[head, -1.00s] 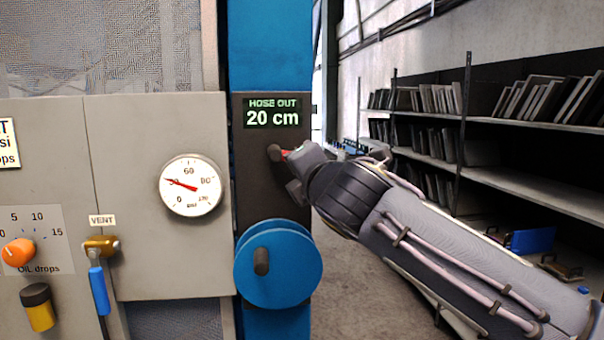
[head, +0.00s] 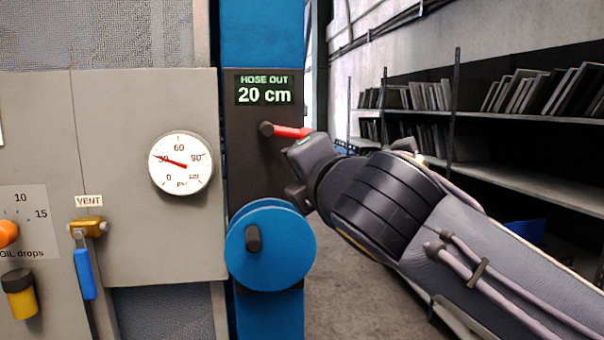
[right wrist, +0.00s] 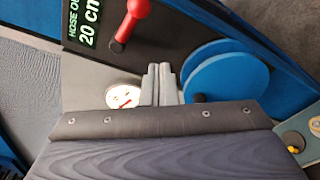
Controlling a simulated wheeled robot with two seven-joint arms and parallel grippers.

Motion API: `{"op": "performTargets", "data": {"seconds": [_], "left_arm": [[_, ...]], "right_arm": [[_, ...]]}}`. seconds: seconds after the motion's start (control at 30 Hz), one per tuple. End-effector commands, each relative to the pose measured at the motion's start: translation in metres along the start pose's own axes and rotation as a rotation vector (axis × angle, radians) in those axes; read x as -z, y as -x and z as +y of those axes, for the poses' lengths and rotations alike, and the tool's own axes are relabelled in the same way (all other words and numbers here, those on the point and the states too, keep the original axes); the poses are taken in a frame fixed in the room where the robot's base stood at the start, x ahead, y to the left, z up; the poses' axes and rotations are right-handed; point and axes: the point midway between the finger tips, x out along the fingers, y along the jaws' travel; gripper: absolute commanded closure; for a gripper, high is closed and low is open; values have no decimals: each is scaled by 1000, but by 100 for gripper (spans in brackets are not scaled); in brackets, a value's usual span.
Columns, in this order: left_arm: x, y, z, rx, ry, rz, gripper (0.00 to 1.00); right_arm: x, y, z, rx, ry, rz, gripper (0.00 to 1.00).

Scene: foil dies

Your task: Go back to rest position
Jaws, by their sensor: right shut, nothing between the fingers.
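My right arm comes in from the right in the head view. Its gripper (head: 304,168) is just in front of the dark panel, below and right of the red lever (head: 291,131). In the right wrist view the two grey fingers (right wrist: 162,72) are together with nothing between them. The red lever (right wrist: 133,17) shows beyond them, apart from the fingertips. In the head view the lever points to the right from its dark pivot. My left gripper is not in view.
A blue hose reel (head: 285,275) with a dark knob sits below the gripper. The display (head: 264,90) reads "HOSE OUT 20 cm". A pressure gauge (head: 181,163), a blue-handled vent valve (head: 85,270) and an orange oil knob (head: 7,233) are left. Shelves (head: 530,185) stand behind at right.

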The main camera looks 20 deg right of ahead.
Motion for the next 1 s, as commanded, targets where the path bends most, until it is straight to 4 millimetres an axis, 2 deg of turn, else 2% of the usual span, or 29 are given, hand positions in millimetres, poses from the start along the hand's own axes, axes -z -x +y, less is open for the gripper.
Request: {"op": "performTargets", "data": {"seconds": [0.37, 0.47, 0.57, 0.67, 0.7, 0.73, 0.8, 0.9, 1.0], "left_arm": [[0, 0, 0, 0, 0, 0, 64], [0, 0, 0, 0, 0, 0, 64], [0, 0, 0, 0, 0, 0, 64], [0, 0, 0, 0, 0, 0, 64], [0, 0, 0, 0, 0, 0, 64], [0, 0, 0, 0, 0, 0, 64], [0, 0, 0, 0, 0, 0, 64], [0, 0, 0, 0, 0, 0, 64], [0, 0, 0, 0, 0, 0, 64]], "right_arm": [[1, 0, -2, 4, -5, 2, 100], [5, 0, -20, 45, -67, 19, 100], [18, 2, -66, 157, -234, 52, 100], [38, 12, -134, 329, -502, 75, 100], [47, 20, -162, 408, -627, 74, 100], [55, 26, -183, 467, -723, 69, 100], [74, 44, -231, 609, -956, 42, 100], [106, 77, -290, 811, -1300, -28, 100], [140, 111, -334, 995, -1624, -126, 100]]}}
